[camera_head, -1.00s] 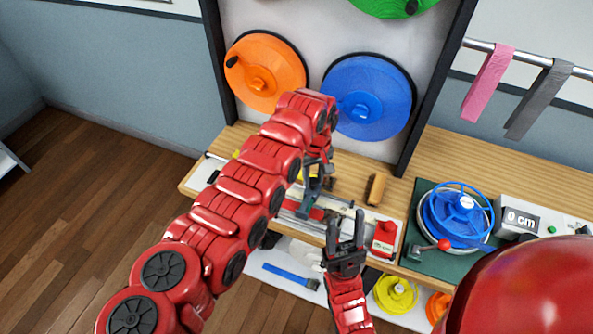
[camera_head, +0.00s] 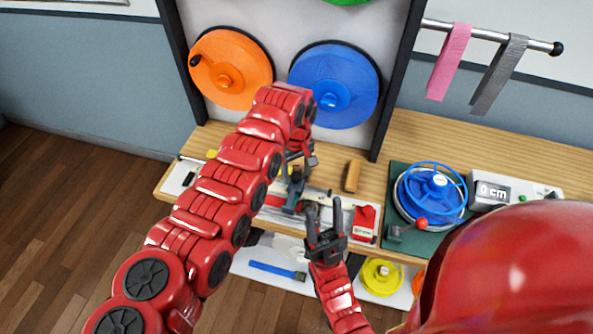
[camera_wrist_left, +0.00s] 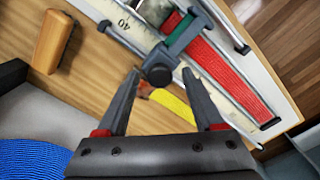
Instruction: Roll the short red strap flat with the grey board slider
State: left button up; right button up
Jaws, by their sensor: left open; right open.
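The short red strap (camera_wrist_left: 235,75) lies along the measuring board (camera_wrist_left: 128,28) in the left wrist view. The grey slider (camera_wrist_left: 188,38) crosses the board and has a dark round knob (camera_wrist_left: 158,69). My left gripper (camera_wrist_left: 161,76) is open, with its fingertips on either side of the knob in that view; I cannot tell whether they touch it. In the head view, my left gripper (camera_head: 298,165) is over the slider (camera_head: 294,192), and my arm hides part of the board. My right gripper (camera_head: 325,206) is open and empty at the board's front edge.
A blue reel winder (camera_head: 432,190) and a 0 cm display (camera_head: 493,191) stand further right. Pink (camera_head: 450,60) and grey straps (camera_head: 499,75) hang from a rail.

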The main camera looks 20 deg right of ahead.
pick_arm(q)
notch_tip(320, 180, up, 17)
jog(key=b, duration=0.3)
jog(key=shift+r, duration=0.15)
dwell(0.3)
